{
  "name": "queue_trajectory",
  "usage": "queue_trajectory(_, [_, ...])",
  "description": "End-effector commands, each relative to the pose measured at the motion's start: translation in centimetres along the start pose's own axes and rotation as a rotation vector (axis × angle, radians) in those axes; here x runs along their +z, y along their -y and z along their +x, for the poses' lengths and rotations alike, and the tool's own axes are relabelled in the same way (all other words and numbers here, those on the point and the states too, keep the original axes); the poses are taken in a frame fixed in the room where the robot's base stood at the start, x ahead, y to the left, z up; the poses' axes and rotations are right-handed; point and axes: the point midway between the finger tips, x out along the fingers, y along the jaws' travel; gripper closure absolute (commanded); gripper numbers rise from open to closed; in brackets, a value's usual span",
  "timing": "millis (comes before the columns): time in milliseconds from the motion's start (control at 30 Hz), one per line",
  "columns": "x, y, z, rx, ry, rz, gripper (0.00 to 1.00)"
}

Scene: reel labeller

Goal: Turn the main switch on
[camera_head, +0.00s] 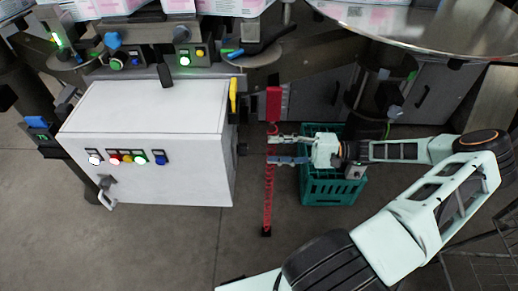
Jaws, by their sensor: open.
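A white control cabinet (150,105) stands at the left. A small dark knob (242,149) sticks out of its right side; it may be the main switch, but its position marking is too small to read. My gripper (270,150) is open and empty to the right of this knob, its fingers pointing left towards it. There is a gap between the fingertips and the knob. The fingers overlap a red upright post in the picture.
The red post (267,205) stands beside the cabinet. A green crate (333,190) is below my gripper. Several lit buttons (127,158) and a grey handle (106,191) are on the cabinet's front. A yellow part (233,95) is at its back right. Floor in front is clear.

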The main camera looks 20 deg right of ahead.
Motion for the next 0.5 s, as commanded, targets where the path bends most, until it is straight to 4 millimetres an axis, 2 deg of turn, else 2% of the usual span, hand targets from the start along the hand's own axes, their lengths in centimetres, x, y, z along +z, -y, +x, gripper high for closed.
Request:
queue_trajectory(33, [-0.1,-0.1,-1.0,0.002,-0.003,0.000,0.53])
queue_trajectory(200, [0.0,0.0,-2.9,0.000,0.000,0.000,0.53])
queue_trajectory(500, [0.0,0.0,-3.5,0.000,0.001,0.001,0.53])
